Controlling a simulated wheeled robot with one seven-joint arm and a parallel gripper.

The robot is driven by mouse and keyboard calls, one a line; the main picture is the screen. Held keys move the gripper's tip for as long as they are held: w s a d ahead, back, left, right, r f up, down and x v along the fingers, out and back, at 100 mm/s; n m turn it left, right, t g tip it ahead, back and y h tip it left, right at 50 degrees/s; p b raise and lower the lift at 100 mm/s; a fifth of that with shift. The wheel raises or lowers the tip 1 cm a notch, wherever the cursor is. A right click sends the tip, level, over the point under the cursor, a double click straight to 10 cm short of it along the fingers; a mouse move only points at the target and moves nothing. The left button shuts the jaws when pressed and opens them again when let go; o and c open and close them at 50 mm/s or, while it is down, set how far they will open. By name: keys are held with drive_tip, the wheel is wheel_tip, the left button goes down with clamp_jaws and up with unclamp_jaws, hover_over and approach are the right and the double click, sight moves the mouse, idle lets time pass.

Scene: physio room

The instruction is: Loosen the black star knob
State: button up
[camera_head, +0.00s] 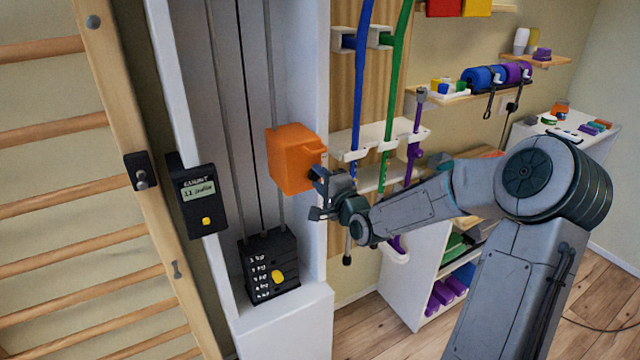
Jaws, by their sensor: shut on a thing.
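An orange block (293,160) sits on the vertical rods of the white pulley column. My gripper (318,193) is at the right side of this block, with its fingers pointing left toward it. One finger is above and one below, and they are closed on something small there. The black star knob is mostly hidden behind the fingers, so its shape and turn cannot be made out. It appears to be what my gripper holds at the block's side.
The white column (312,70) has a black weight stack (270,262) below and a black display box (198,200) on its left. Wooden wall bars (130,120) stand further left. Blue (361,90) and green bands (393,90) hang close behind my gripper. Shelves (480,97) are to the right.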

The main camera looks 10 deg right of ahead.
drive_tip(key=n+b, duration=0.3)
drive_tip(key=n, duration=0.2)
drive_tip(key=shift+f+n, duration=0.15)
drive_tip(key=shift+n, duration=0.15)
drive_tip(key=n+b, duration=0.3)
drive_tip(key=n, duration=0.1)
drive_tip(key=n+b, duration=0.4)
drive_tip(key=n, duration=0.1)
drive_tip(key=shift+a+n, duration=0.1)
drive_tip(key=shift+n, duration=0.3)
drive_tip(key=n+b, duration=0.9)
drive_tip(key=n, duration=0.2)
drive_tip(key=shift+b, duration=0.3)
drive_tip(key=n+b, duration=0.4)
drive_tip(key=n, duration=0.1)
drive_tip(key=n+b, duration=0.3)
drive_tip(key=n, duration=0.2)
drive_tip(key=shift+n, duration=0.4)
drive_tip(key=shift+n+b, duration=1.55)
drive_tip(key=shift+n, duration=0.95)
